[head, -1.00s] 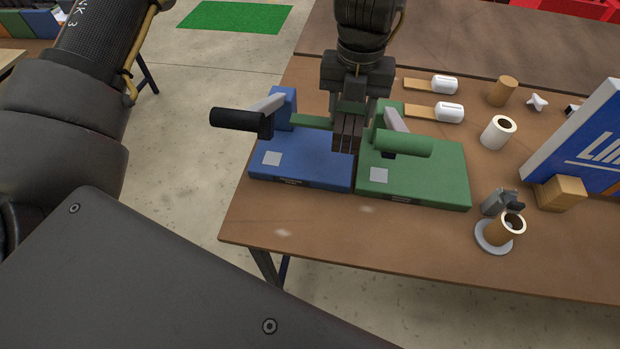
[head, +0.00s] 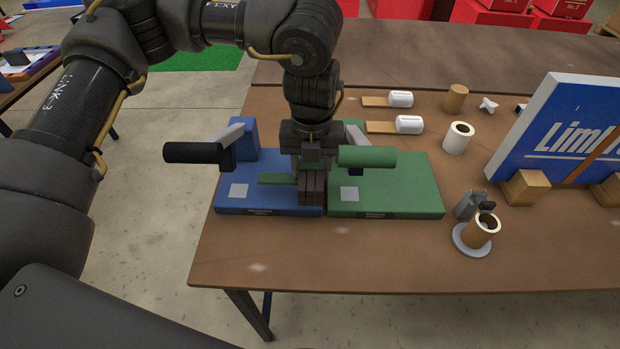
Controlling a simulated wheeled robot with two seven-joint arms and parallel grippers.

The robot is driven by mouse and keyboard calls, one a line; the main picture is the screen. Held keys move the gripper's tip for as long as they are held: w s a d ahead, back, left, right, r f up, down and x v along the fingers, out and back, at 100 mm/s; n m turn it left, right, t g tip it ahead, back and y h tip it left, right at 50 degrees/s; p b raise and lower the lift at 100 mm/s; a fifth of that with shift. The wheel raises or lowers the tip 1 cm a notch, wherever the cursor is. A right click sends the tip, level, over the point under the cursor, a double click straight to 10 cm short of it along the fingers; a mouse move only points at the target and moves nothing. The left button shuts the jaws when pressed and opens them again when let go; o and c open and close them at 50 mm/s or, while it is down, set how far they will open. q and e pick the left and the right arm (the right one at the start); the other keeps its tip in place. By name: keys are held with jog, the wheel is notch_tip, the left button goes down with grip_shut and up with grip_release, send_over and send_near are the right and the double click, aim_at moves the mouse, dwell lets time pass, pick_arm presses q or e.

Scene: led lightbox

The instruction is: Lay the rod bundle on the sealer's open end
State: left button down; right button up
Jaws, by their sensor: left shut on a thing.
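My left gripper (head: 312,198) points down over the seam between two sealers, shut on a thin green bar (head: 274,179) that sticks out to its left; this looks like the rod bundle. The bar lies over the blue sealer's base (head: 283,203); I cannot tell whether it touches. The blue sealer has a raised arm with a black handle (head: 193,153). The green sealer (head: 410,190) stands to the right, its green handle (head: 367,157) beside the gripper. The gripper hides the bar's right part and the inner sides of both sealers. My right gripper is not in view.
To the right on the brown table (head: 340,260) are a grey clamp (head: 470,204), a tan tube on a round base (head: 480,232), a white-tan roll (head: 458,138), and a blue sign (head: 568,130) with wooden blocks. The front table strip is clear.

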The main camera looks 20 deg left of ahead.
pick_arm(q)
notch_tip(320, 180, down, 4)
jog(key=shift+r, duration=0.25)
jog(key=shift+f, duration=0.25)
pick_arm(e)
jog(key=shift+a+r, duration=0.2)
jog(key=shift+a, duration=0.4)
pick_arm(q)
jog(key=shift+f, duration=0.1)
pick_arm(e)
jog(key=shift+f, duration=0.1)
pick_arm(q)
jog(key=c, duration=1.1)
grip_release()
jog(key=shift+f, duration=0.1)
jog(key=shift+c, duration=0.2)
jog(key=o, duration=0.4)
notch_tip(320, 180, up, 12)
jog(key=shift+f+b, duration=0.15)
jog(key=shift+b, duration=0.25)
jog(key=shift+r, duration=0.35)
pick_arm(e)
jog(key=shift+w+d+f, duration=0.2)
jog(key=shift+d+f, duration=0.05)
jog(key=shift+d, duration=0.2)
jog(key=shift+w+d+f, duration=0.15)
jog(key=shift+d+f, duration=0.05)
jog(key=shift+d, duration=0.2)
